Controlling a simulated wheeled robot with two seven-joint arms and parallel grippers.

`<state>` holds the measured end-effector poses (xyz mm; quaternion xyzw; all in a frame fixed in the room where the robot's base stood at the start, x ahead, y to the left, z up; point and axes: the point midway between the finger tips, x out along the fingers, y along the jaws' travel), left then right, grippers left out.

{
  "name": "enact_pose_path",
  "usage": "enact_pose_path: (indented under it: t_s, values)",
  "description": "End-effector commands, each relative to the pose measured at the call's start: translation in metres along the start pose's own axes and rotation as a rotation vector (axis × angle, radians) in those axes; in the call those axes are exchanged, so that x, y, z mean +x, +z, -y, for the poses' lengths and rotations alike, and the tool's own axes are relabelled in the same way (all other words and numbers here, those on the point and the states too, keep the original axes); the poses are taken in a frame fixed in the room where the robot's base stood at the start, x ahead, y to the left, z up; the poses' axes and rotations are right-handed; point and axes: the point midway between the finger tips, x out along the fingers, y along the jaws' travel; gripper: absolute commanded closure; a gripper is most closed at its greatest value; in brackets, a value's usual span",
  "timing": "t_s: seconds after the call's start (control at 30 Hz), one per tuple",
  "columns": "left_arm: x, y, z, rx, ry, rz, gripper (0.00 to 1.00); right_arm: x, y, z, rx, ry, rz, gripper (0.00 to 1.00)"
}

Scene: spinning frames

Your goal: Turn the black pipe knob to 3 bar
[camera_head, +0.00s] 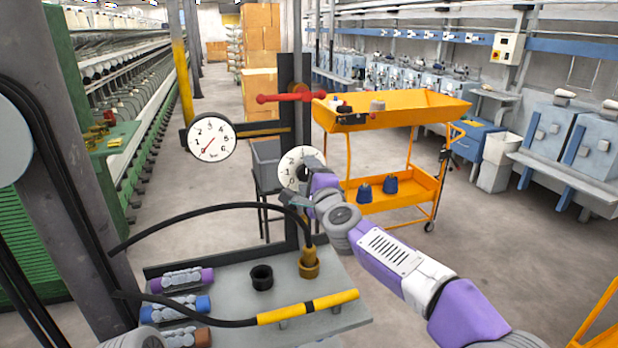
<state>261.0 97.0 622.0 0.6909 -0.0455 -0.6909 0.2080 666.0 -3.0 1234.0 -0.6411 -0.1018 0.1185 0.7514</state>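A white round gauge (211,138) with numbers from 1 to 6 and a red needle hangs on the dark frame left of centre. The needle appears to point to the lower left, near the low end. A second white numbered dial (289,163) is on the dark post to its right. My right gripper (303,180) is in front of this dial and covers its right and lower parts. Its fingers look spread, one high and one low. The black knob is mostly hidden at the dial's middle, and I cannot tell whether the fingers touch it.
A red lever (290,97) sticks out above the dials. A grey bench (225,285) below holds a brass fitting (309,263), a black cup (262,277) and a yellow-and-black bar (308,306). An orange cart (440,108) stands behind, to the right.

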Motion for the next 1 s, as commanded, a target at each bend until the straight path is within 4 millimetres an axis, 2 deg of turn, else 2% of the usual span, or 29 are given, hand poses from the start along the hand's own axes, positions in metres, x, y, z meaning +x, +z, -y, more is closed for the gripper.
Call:
enact_pose_path:
  t_s: [0.27, 0.7, 1.0]
  values:
    - [0.002, 0.0, 0.001, 0.0, 0.0, 0.0, 0.29, -0.005, 0.0, 0.001, 0.0, -0.001, 0.0, 0.3]
    - [0.015, -0.001, 0.005, 0.0, 0.0, 0.0, 0.29, -0.066, 0.0, 0.0, -0.001, -0.001, 0.0, 0.3]
    - [0.015, -0.001, 0.006, 0.0, 0.0, 0.0, 0.29, -0.076, 0.0, 0.0, 0.0, 0.0, 0.0, 0.3]
